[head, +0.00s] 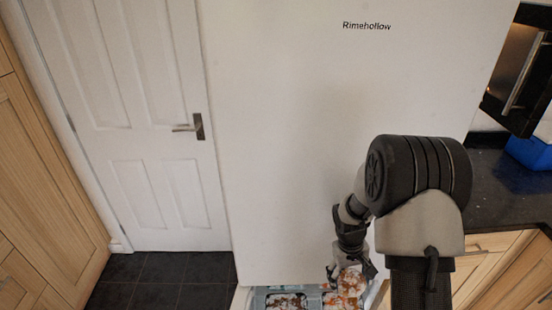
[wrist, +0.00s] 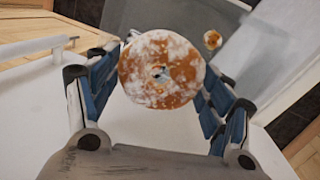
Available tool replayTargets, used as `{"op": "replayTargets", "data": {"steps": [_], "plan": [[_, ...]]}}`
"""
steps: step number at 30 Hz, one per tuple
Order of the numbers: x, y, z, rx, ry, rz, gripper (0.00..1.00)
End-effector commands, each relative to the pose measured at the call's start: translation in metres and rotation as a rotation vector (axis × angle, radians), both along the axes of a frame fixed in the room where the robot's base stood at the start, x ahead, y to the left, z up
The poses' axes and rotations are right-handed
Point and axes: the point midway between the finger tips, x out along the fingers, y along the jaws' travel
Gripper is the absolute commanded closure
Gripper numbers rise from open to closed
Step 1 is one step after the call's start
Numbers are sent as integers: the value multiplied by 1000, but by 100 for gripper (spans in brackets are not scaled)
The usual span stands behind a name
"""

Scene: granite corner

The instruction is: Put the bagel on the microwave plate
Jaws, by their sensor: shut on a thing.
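The bagel (wrist: 180,72) is round, golden brown and dusted white, with a small hole in its middle. In the wrist view it sits between the blue-padded fingers of my gripper (wrist: 163,78), which is shut on it. In the head view my gripper (head: 350,268) is low, in front of the large white front and just above the open drawer. The bagel is hard to separate there from the food below. A dark appliance with a bar handle (head: 517,75), perhaps the microwave, is cut off at the upper right. No microwave plate is visible.
An open drawer or freezer tray with white-and-orange food (head: 285,300) is at the bottom edge. A dark worktop (head: 500,185) with a blue box (head: 530,150) is at right. A white door (head: 135,110) is at left. A small brown round thing (wrist: 212,40) shows in the wrist view.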

Motion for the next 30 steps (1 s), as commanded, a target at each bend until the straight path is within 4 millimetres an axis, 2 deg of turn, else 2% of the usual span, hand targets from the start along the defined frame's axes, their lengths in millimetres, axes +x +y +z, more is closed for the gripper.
{"op": "replayTargets", "data": {"steps": [1, 6, 10, 15, 21, 23, 26, 30], "plan": [[-2, 13, 24, 0, -8, -24, 32], [-21, 50, 75, 0, -4, -106, 32], [-32, 67, 97, 0, 0, -140, 32], [-37, 75, 105, -1, 1, -154, 32], [-37, 75, 104, -2, 2, -155, 32], [-38, 74, 98, -5, 4, -156, 32], [-43, 72, 69, -16, 9, -156, 32], [-56, 71, 12, -21, 8, -155, 32]]}}
